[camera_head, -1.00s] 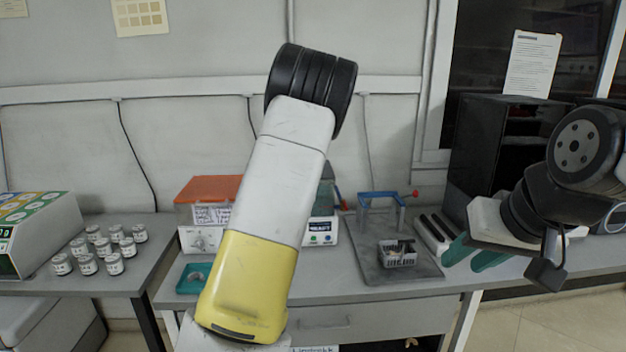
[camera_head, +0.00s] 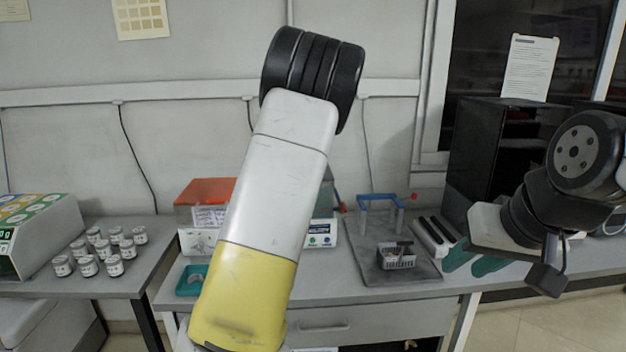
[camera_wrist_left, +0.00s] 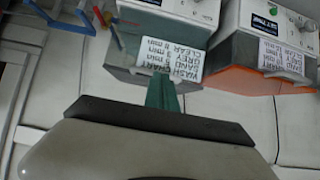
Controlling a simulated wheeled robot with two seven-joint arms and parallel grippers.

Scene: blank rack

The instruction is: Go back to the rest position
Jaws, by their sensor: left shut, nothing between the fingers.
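My left arm, white and yellow, rises through the middle of the head view and hides the left gripper there. In the left wrist view the left gripper (camera_wrist_left: 162,92) shows teal fingers close together, shut and empty. They point toward a grey machine with a wash chart label (camera_wrist_left: 170,42), and I cannot tell the gap. My right gripper (camera_head: 474,261) is at the right of the head view, over or just in front of the bench. Its two teal fingers stand apart with nothing seen between them.
A machine with an orange lid (camera_head: 206,191) stands behind my left arm. Several jars (camera_head: 100,245) are on the left table. A black cabinet (camera_head: 490,150) stands behind my right arm.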

